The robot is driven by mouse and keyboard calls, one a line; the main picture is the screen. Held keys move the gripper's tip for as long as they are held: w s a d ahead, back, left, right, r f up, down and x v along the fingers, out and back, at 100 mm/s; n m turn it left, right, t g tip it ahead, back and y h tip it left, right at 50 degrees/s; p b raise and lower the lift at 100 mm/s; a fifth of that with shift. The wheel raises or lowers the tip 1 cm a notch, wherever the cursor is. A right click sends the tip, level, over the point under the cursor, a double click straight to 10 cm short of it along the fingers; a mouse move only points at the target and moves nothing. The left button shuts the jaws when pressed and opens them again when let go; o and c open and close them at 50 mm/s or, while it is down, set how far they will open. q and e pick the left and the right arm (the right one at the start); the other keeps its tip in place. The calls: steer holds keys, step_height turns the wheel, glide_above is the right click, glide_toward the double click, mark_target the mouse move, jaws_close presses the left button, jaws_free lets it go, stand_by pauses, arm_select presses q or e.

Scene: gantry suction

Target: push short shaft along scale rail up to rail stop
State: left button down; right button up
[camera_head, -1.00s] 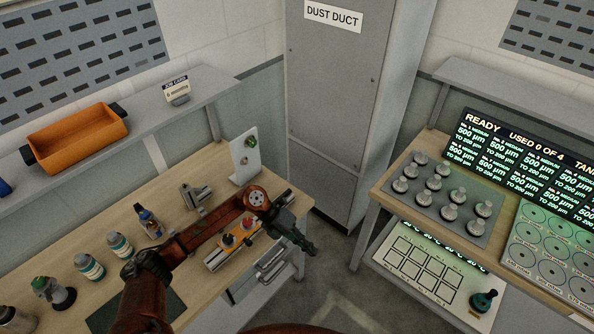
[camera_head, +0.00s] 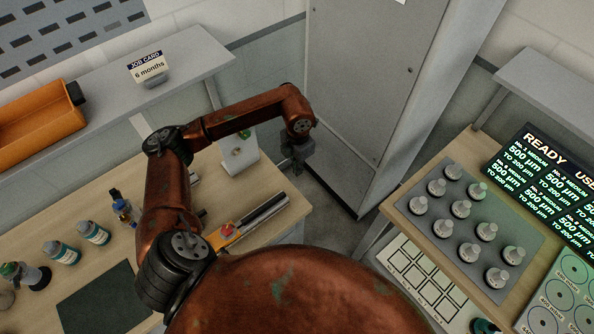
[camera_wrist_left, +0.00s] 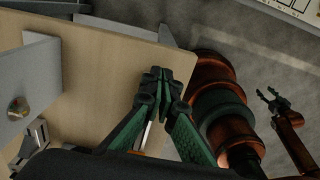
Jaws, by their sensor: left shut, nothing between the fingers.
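The scale rail (camera_head: 262,212) is a dark and silver strip on the left bench, with an orange piece carrying a red knob (camera_head: 228,230) at its near end. My arm hides part of it. I cannot make out the short shaft or the rail stop. My left gripper (camera_head: 293,163) hangs past the bench's right end, mostly behind its wrist. In the left wrist view its green fingers (camera_wrist_left: 163,75) are shut and empty above the bench edge, with a pale strip partly showing between them. My right gripper (camera_wrist_left: 268,95) shows small at the right there, its fingers apart.
A white upright plate (camera_head: 238,158) with a round knob stands at the bench's far end. Bottles (camera_head: 92,232) and a dark mat (camera_head: 97,298) lie left. A grey cabinet (camera_head: 370,90) stands behind, and a second bench with a weight tray (camera_head: 480,235) at right.

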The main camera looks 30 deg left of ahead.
arm_select(q)
step_height(320, 180, down, 8)
steer(key=shift+s+a+f+p, duration=0.15)
steer(key=shift+f+p, duration=0.05)
steer(key=shift+p, duration=0.35)
steer(key=s, duration=0.1)
steer(key=p, duration=0.1)
steer(key=s+a, duration=0.1)
steer(key=shift+s+a+f, duration=0.1)
steer(key=shift+s+f, duration=0.2)
steer(key=shift+f, duration=0.05)
steer(key=shift+s+a+p, duration=0.15)
steer(key=shift+s+p, duration=0.15)
steer(key=shift+s, duration=0.2)
arm_select(e)
steer(key=r, duration=0.2)
steer(key=shift+d+r, duration=0.35)
steer(key=shift+r, duration=0.05)
arm_select(q)
steer(key=shift+s+f, duration=0.1)
arm_select(e)
steer(key=shift+a, duration=0.1)
